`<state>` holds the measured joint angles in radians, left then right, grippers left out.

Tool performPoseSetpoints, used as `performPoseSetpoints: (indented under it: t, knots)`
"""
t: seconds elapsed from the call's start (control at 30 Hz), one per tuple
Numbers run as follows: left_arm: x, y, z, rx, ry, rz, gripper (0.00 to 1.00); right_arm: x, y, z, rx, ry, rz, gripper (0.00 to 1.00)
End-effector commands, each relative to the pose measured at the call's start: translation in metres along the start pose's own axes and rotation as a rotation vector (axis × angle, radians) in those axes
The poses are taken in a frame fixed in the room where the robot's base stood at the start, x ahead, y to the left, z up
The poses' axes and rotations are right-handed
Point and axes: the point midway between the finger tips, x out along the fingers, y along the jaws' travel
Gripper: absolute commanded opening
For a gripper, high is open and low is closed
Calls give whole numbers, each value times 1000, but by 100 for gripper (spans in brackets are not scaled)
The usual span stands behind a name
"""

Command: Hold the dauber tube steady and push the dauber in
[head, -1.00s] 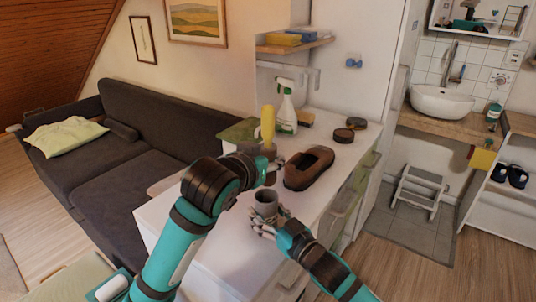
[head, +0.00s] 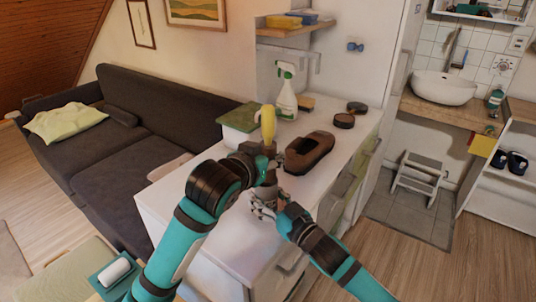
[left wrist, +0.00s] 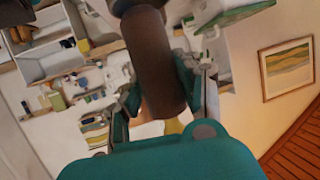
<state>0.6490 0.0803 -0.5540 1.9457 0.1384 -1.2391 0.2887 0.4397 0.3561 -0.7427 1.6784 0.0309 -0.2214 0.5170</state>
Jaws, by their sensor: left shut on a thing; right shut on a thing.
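The dauber has a yellow upper part (head: 268,122) and a brown cylindrical body (left wrist: 150,62). My left gripper (head: 264,167) is shut on the brown body, and the yellow part sticks up above it. In the left wrist view the fingers (left wrist: 158,90) flank the brown body. The grey dauber tube (head: 265,192) is directly below the left gripper, mostly covered by the fingers. My right gripper (head: 264,204) is shut on the tube from the near right side. The dauber's lower end is hidden in the head view, so I cannot tell how deep it sits.
A brown shoe (head: 309,153) lies on the white cabinet top (head: 352,150) just right of the grippers. A dark sofa (head: 150,110) is at left.

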Motion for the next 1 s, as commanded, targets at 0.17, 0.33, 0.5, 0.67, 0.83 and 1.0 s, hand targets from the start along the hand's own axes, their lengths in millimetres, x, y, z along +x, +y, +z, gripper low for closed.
performPoseSetpoints:
  t: [0.17,0.33,0.5,0.67,0.83,1.0]
  knots:
    - [1,0,4,0,-1,-1,0,0,0,0,1,0,0,16]
    - [4,0,11,0,0,-1,0,0,0,0,1,0,0,16]
    - [6,0,17,0,-1,-1,0,0,0,0,1,0,0,16]
    - [6,0,19,0,1,0,0,0,0,0,1,0,0,16]
    - [6,0,18,0,0,0,0,0,0,0,1,0,0,16]
    - [7,0,21,0,0,0,0,0,0,0,1,0,0,16]
